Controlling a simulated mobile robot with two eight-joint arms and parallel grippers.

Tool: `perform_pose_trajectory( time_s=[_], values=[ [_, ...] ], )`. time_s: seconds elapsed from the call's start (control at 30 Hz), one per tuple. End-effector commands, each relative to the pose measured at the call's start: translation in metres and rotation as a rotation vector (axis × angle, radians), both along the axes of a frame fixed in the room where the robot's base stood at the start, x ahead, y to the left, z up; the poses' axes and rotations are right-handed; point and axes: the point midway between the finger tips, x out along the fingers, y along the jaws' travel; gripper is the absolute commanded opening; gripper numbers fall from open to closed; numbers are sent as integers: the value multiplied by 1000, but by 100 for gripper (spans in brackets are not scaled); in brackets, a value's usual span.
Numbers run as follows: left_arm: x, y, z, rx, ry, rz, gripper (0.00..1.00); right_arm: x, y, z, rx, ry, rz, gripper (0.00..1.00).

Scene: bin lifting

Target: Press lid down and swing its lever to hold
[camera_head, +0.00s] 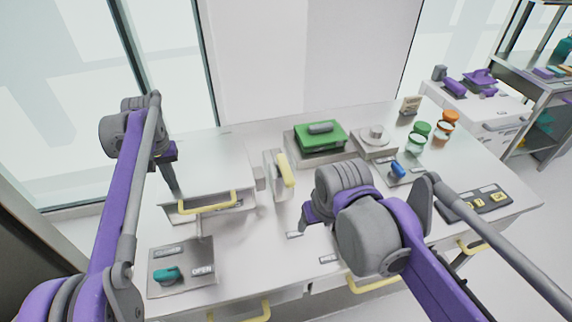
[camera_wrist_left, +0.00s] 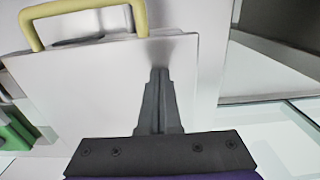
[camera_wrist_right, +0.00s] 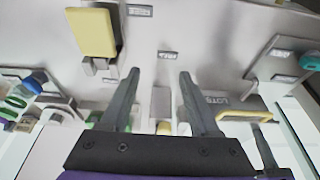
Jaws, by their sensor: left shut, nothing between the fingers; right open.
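The flat grey lid (camera_head: 208,160) lies over the bin at the left, with a yellow handle (camera_head: 208,203) on its front. It fills much of the left wrist view (camera_wrist_left: 95,95). My left gripper (camera_head: 172,195) is shut and empty, pointing down at the lid behind the handle; its tips are at or very near the surface. The lever (camera_head: 286,170), with a pale yellow grip, stands upright right of the lid. My right gripper (camera_wrist_right: 158,80) is open and empty, to the right of and nearer than the lever. In the head view its wrist hides most of its fingers.
A panel with a teal knob (camera_head: 167,274) lies at front left. A green case (camera_head: 320,136) and grey device (camera_head: 375,140) stand behind. Several jars (camera_head: 422,130), a blue knob (camera_head: 397,170) and a black switch panel (camera_head: 480,203) are at right. A yellow grip (camera_wrist_right: 93,32) shows in the right wrist view.

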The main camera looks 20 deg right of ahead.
Motion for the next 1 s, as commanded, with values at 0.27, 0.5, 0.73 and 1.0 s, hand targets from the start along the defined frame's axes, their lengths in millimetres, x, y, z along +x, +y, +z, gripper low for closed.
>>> perform_pose_trajectory(
  time_s=[0.27, 0.5, 0.73, 1.0],
  values=[
    [0, -1, -4, -1, 4, 0, 0, 83, 8, 79, 1, 130, 0, 62],
    [0, -1, -4, -1, 5, 0, 0, 133, 15, 121, -1, 236, 1, 62],
    [0, -1, -4, -2, 5, -1, 0, 153, 19, 136, -4, 306, 0, 62],
    [-1, -1, -4, -2, 5, -1, 0, 158, 21, 132, -6, 327, -1, 62]
  ],
)
